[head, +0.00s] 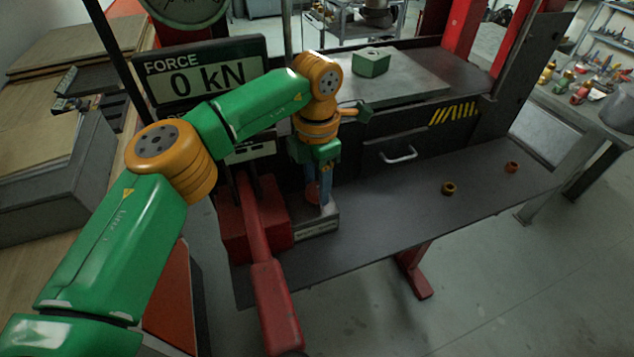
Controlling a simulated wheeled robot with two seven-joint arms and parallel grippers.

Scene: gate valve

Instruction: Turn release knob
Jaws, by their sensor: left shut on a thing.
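My left arm reaches in from the left and bends down at the orange wrist. My left gripper (320,188) points downward at the front of the press, with its blue-grey fingers shut on the release knob (313,196). The knob is small and reddish; it stands on a grey block beside the red pump base, and the fingers hide much of it. Its rotation cannot be told. My right gripper is not in view.
A long red lever (270,285) slopes toward me, left of the knob. A display (203,80) reads FORCE 0 kN. A green box (371,62) sits on the press bed. Two small brass-coloured parts, one a ring (448,188), lie on the dark shelf (400,205), otherwise mostly clear.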

